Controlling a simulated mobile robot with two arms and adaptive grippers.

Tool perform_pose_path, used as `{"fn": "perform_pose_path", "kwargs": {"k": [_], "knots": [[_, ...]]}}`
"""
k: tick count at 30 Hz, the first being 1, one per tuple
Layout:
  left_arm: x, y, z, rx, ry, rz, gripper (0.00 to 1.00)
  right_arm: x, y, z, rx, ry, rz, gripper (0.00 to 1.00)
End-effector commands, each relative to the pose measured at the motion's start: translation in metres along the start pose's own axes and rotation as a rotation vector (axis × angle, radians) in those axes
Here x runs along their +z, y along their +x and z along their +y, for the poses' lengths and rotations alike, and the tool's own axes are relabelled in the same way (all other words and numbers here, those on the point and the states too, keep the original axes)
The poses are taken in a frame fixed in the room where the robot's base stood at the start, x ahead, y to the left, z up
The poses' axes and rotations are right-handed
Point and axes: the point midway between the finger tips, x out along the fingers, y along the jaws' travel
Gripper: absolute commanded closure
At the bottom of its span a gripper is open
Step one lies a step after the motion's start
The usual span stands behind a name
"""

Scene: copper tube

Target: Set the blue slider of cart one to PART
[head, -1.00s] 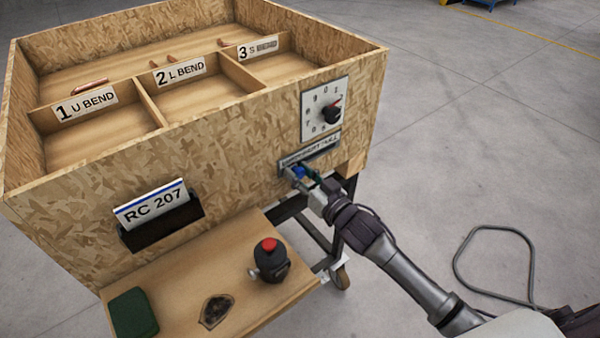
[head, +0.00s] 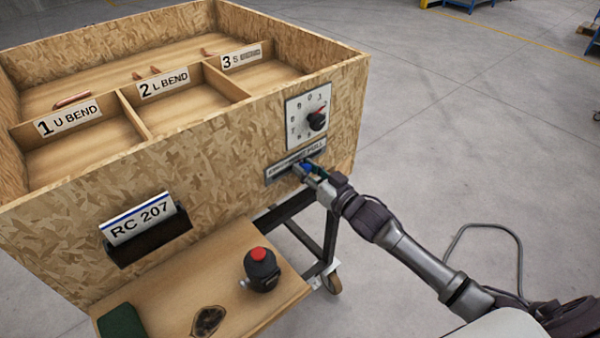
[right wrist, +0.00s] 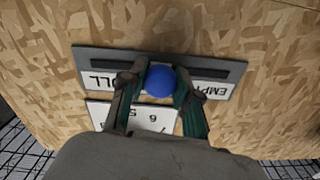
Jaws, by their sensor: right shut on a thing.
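The box of cart one (head: 230,150) has a grey slider plate (head: 272,177) low on its front, right of centre. The blue slider knob (head: 307,168) sits in its slot. My right gripper (head: 312,172) is shut on the knob. In the right wrist view the knob (right wrist: 159,81) is between the two fingers (right wrist: 158,88), near the middle of the plate (right wrist: 92,57). That view is upside down: part of FULL shows at left and part of EMPTY at right. The middle lettering is hidden by knob and fingers. My left gripper is out of view.
A numbered dial (head: 308,115) is just above the plate. An RC 207 card (head: 140,219) stands in a black holder at left. A wooden shelf (head: 180,310) below carries a black object with a red top (head: 261,270). Floor at right is mostly open.

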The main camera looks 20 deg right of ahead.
Motion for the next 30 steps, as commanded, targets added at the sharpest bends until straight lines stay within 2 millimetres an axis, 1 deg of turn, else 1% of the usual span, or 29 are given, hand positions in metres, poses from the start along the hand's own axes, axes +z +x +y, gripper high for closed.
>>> {"fn": "perform_pose_path", "kwargs": {"k": [4,5,6,9,17,20,23,26,30], "knots": [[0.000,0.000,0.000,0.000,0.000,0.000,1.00,0.000,0.000,-0.001,0.000,0.001,0.000,1.00],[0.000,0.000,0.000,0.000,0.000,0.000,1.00,0.000,0.000,-0.001,0.000,0.001,0.000,0.64],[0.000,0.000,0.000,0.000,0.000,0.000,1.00,0.000,0.000,-0.001,0.000,0.001,0.000,0.57],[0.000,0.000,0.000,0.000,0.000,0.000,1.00,0.000,0.000,-0.001,0.000,0.001,0.000,0.42],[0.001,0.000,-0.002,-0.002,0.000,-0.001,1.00,0.000,0.000,-0.001,-0.001,0.001,0.000,0.42],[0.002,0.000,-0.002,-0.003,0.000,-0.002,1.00,0.001,-0.004,-0.001,-0.001,0.002,0.000,0.42],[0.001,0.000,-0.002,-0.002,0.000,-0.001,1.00,0.002,-0.015,0.000,0.000,0.002,-0.002,0.42],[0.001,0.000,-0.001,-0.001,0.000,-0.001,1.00,0.002,-0.033,-0.001,0.000,0.003,-0.004,0.42],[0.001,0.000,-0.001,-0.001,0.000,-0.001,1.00,0.002,-0.063,-0.001,0.000,0.002,-0.003,0.42]]}}
